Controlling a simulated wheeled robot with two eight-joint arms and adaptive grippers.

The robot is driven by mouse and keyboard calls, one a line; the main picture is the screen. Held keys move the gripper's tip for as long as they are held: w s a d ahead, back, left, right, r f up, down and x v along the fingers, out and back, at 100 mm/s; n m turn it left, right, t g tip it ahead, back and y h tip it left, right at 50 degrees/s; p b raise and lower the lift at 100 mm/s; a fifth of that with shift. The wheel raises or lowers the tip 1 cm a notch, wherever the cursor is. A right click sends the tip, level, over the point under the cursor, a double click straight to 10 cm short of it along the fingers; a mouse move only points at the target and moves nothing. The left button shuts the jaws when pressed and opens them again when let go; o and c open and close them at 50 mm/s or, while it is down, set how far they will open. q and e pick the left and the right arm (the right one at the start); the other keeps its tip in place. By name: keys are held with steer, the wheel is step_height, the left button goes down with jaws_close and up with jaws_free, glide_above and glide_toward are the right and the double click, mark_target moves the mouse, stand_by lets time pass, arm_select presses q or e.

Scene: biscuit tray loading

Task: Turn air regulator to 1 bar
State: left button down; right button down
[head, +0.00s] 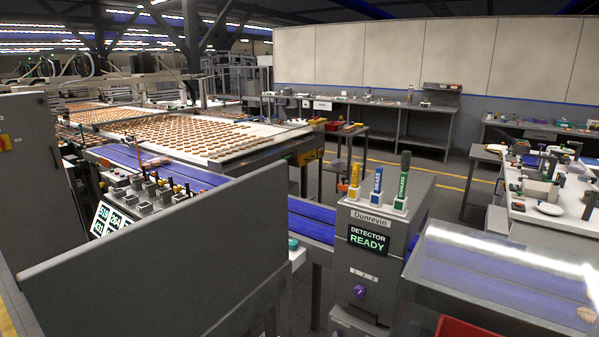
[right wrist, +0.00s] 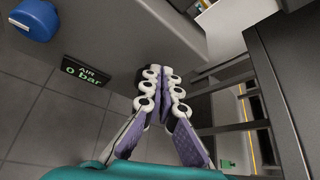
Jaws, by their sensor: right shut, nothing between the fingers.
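A small black display (right wrist: 86,72) in the right wrist view reads "AIR 0 bar" in green. A blue round knob (right wrist: 35,20), which looks like the air regulator's, is at the top left, partly cut by the picture edge. My right gripper (right wrist: 160,76) is shut and empty, its purple-padded fingers pointing up the picture. It is to the right of the knob and display, apart from both. The head view shows neither gripper, and I cannot make out the regulator there.
In the head view, a grey detector cabinet (head: 343,219) reads "DETECTOR READY" and has a purple knob (head: 359,291). A blue conveyor (head: 311,221) runs behind it. A grey panel (head: 160,262) blocks the left foreground. In the wrist view, dark rails (right wrist: 225,105) stand right of my fingers.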

steer(key=shift+f, duration=0.15)
steer(key=shift+w+a+f, duration=0.1)
steer(key=shift+a, duration=0.15)
stand_by(0.3)
steer(key=shift+w+a+f, duration=0.25)
steer(key=shift+w+a, duration=0.1)
steer(key=shift+a, duration=0.05)
steer(key=shift+w+a+f, duration=0.1)
steer(key=shift+a+f, duration=0.1)
steer(key=shift+f, duration=0.1)
stand_by(0.4)
steer(key=s+a, duration=0.4)
steer(key=shift+s+r, duration=0.3)
steer(key=shift+s, duration=0.05)
